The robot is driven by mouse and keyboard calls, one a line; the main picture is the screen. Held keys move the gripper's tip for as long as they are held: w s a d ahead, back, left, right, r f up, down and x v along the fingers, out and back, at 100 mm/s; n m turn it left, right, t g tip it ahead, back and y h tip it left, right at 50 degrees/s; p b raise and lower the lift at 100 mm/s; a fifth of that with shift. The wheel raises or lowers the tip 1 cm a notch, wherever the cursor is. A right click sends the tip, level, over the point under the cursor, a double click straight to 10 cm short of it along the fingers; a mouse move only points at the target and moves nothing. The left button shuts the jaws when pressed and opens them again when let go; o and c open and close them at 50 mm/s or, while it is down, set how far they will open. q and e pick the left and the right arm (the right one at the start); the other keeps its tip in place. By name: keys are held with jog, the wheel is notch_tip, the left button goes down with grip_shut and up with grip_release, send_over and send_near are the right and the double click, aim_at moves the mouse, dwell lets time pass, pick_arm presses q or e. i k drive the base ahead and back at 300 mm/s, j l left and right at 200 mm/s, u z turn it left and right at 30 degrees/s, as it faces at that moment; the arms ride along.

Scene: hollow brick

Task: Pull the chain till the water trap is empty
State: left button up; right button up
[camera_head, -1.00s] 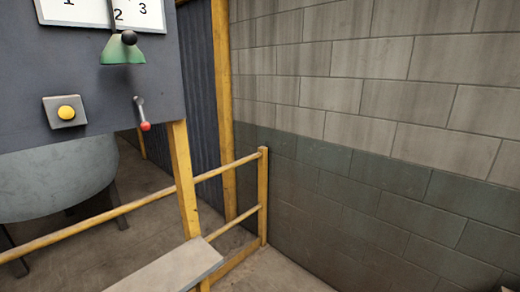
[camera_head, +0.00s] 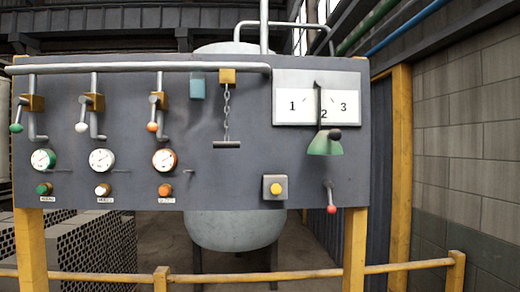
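A chain (camera_head: 226,112) hangs from a small orange-yellow block (camera_head: 227,76) on the grey panel. A horizontal bar handle (camera_head: 227,145) is at its lower end. A bluish box (camera_head: 198,86) sits on the panel just left of the chain's top. A pale tank (camera_head: 236,228) shows behind and below the panel. I cannot tell which part is the water trap. Neither of my grippers shows in the head view.
The panel (camera_head: 240,178) carries lever valves (camera_head: 88,103), gauges (camera_head: 101,160), a yellow button (camera_head: 275,188), a red-tipped lever (camera_head: 331,198) and a numbered dial (camera_head: 294,106) with a green lamp-shaped part (camera_head: 324,143). A yellow railing (camera_head: 410,266) crosses in front. Stacked hollow bricks (camera_head: 92,250) stand behind.

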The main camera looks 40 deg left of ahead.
aim_at(216, 145)
jog(key=u, duration=0.5)
jog(key=j+u, duration=0.15)
jog(key=u, duration=0.85)
